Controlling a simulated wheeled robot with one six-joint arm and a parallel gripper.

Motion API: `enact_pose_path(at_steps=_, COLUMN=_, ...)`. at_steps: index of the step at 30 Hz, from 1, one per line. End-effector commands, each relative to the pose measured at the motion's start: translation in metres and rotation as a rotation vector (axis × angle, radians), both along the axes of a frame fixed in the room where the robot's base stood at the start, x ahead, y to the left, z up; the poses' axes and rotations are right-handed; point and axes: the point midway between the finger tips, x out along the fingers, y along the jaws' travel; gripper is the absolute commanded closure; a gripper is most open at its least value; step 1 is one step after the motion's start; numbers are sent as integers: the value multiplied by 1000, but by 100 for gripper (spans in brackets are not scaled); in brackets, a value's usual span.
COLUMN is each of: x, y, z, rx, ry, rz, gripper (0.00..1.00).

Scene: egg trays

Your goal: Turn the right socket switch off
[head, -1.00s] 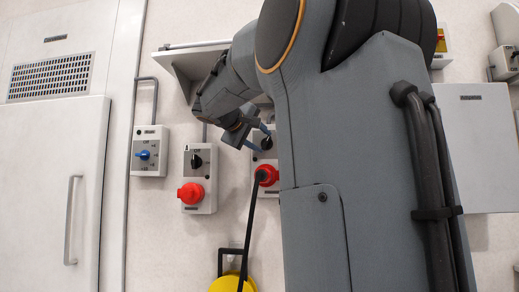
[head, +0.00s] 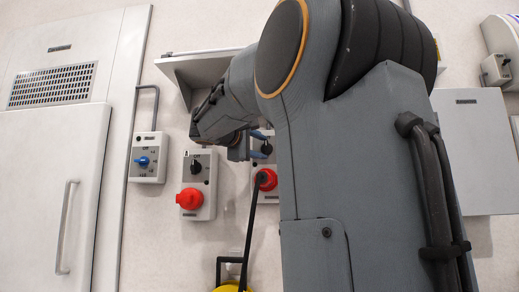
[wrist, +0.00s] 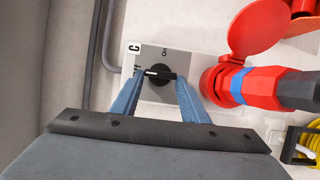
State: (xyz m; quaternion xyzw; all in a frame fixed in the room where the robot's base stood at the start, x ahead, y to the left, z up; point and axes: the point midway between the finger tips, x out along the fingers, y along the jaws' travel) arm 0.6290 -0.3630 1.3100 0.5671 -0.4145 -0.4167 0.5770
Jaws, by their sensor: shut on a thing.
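The right socket box is grey with a black rotary switch knob (wrist: 158,76) and a red socket holding a plug (wrist: 255,87). In the head view the knob (head: 267,149) is partly behind my arm. My gripper (wrist: 159,84) has its two blue fingers on either side of the knob, shut on it. The knob's white mark points left in the wrist view, away from the "On" label at the top. A second label by the left finger is partly hidden.
A black cable (head: 250,225) hangs from the plug. To the left are another socket box (head: 197,185) with a red cover and a box with a blue knob (head: 142,161). A grey shelf (head: 180,70) is above. A yellow coil (wrist: 313,140) hangs below.

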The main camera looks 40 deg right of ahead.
Motion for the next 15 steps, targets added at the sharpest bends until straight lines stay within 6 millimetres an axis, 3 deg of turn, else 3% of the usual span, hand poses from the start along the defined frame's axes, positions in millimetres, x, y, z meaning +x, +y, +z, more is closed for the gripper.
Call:
enact_pose_path(at_steps=9, x=0, y=0, z=-1, rx=0, ry=3, rz=-1, gripper=82)
enact_pose_path(at_steps=10, x=0, y=0, z=-1, rx=0, ry=3, rz=-1, gripper=54)
enact_pose_path(at_steps=12, x=0, y=0, z=-1, rx=0, ry=2, rz=-1, gripper=43)
enact_pose_path(at_steps=15, x=0, y=0, z=-1, rx=0, ry=2, rz=-1, gripper=41)
